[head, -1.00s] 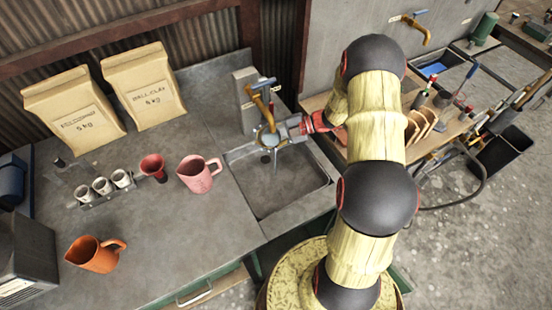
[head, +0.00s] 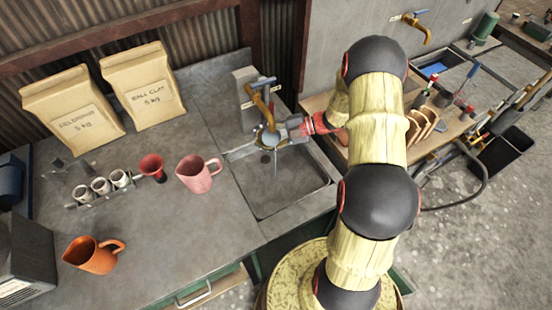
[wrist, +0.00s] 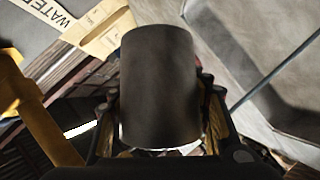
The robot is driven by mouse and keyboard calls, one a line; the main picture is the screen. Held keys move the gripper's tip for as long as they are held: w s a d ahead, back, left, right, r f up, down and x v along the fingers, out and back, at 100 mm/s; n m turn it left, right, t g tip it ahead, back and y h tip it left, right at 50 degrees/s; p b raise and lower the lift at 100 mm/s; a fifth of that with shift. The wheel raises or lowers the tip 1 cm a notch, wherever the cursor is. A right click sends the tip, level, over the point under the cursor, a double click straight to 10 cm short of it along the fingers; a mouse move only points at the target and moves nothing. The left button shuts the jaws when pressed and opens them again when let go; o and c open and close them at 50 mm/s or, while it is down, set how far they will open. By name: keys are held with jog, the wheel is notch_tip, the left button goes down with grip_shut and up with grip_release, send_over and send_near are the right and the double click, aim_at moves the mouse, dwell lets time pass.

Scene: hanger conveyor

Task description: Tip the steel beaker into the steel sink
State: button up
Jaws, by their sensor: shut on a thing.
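My gripper (head: 288,133) is over the back of the steel sink (head: 285,196), close to the brass tap. It is shut on the steel beaker (head: 270,138), which is small and partly hidden by the tap in the head view. In the wrist view the beaker (wrist: 160,88) fills the middle as a dark grey cylinder between the fingers. It looks tilted, and a thin pale streak drops from it toward the sink in the head view. The inside of the beaker is not visible.
The brass tap (head: 259,100) stands right beside the beaker. A pink jug (head: 196,176), a red funnel-like cup (head: 153,168), an orange jug (head: 92,255) and a rack of small cups (head: 102,188) stand on the counter left of the sink. Two paper bags (head: 145,86) stand behind.

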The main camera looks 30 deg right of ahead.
jog(key=shift+s+f+n+t+y+b, duration=0.1)
jog(key=shift+f+n+t+y+b, duration=0.2)
jog(key=shift+n+t+b, duration=1.15)
dwell(2.0)
jog(key=shift+s+f+n+y+b, duration=0.45)
jog(key=shift+n+b, duration=0.5)
jog(key=shift+b, duration=3)
dwell(0.6)
